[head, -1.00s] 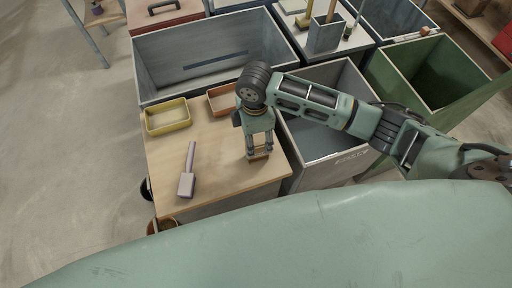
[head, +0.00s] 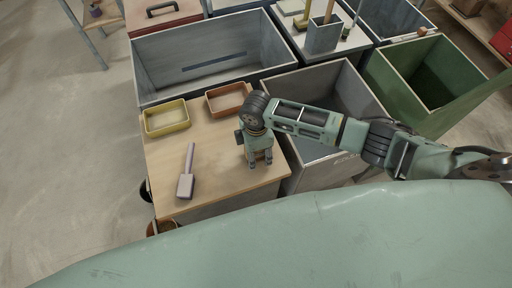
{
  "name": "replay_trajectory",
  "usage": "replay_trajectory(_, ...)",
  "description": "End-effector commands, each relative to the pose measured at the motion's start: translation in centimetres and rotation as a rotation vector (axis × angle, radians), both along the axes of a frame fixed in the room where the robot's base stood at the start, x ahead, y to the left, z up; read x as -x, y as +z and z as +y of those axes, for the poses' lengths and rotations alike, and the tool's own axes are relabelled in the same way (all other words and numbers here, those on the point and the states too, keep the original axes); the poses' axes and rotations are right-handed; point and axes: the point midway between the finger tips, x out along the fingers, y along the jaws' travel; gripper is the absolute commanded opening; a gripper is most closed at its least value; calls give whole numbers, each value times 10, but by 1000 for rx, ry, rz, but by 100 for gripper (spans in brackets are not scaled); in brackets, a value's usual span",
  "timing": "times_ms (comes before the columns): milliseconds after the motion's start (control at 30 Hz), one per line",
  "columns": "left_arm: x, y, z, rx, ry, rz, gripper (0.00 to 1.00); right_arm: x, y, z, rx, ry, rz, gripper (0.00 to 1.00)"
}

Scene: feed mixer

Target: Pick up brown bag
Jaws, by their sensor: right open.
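No brown bag shows clearly. My right gripper (head: 260,164) points down at the right part of the wooden tabletop (head: 218,160), near its front right edge. Its fingers are apart, and the wrist and palm cover the spot right under them, so I cannot tell what lies there. A small brown shape (head: 468,6) on the shelf at the top right is too cut off to identify. My left gripper is not in view.
On the tabletop are a yellow tray (head: 167,118), an orange-brown tray (head: 228,99) and a pale mallet-like scoop (head: 187,172). Open grey bins (head: 215,55) stand behind and to the right, and a green bin (head: 425,75) farther right. Bare floor lies left.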

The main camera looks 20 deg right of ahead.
Motion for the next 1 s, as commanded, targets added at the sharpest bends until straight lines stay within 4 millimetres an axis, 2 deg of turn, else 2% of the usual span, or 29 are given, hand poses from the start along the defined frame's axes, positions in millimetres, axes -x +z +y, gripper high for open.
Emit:
replay_trajectory(200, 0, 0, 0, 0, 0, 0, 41, 0, -1, 0, -1, 0, 0, 55)
replay_trajectory(800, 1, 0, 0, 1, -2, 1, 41, 0, 0, 0, -1, 0, 0, 3)
replay_trajectory(1000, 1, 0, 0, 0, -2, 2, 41, -1, 0, 0, -1, 0, -1, 3)
